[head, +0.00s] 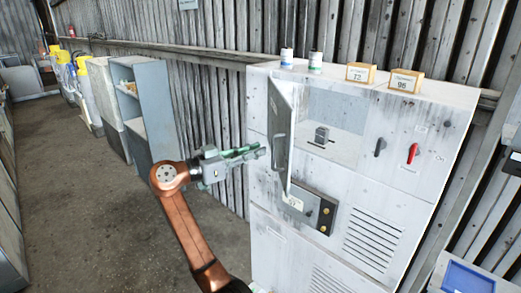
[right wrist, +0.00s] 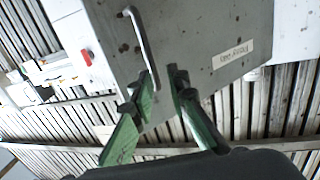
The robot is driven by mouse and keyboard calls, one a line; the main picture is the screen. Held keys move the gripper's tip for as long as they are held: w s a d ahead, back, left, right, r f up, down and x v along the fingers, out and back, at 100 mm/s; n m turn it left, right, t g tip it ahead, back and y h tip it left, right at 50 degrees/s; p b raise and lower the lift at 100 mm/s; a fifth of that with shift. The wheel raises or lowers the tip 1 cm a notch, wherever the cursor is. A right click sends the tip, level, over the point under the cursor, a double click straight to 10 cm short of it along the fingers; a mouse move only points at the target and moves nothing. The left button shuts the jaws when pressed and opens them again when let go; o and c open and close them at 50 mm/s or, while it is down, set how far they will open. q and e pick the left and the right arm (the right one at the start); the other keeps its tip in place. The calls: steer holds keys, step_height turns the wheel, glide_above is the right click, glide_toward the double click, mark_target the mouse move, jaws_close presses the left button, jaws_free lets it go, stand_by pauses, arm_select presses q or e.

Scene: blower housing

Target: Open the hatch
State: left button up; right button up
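The hatch (head: 281,125) is a grey door on the front of a pale cabinet (head: 385,215). It stands swung outward, with the compartment behind it exposed. A bar handle (head: 277,137) is on its outer face. The right wrist view shows this face (right wrist: 205,50) with the handle (right wrist: 145,45) and a white label. My right gripper (head: 261,151), with green fingers, is beside the outer face, near the handle. In the right wrist view its fingers (right wrist: 153,82) are apart, with the handle's lower end near the tips; contact is unclear. My left gripper is out of view.
Inside the compartment is a small grey block (head: 321,134). A red switch lever (head: 413,153) and a dark one (head: 380,146) are to the right. Two yellow boxes (head: 361,72) (head: 406,80) and two small cans stand on top. Grey shelving (head: 147,100) is at left; the floor before it is clear.

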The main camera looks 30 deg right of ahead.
steer(key=shift+w+a, duration=0.1)
steer(key=shift+a, duration=0.95)
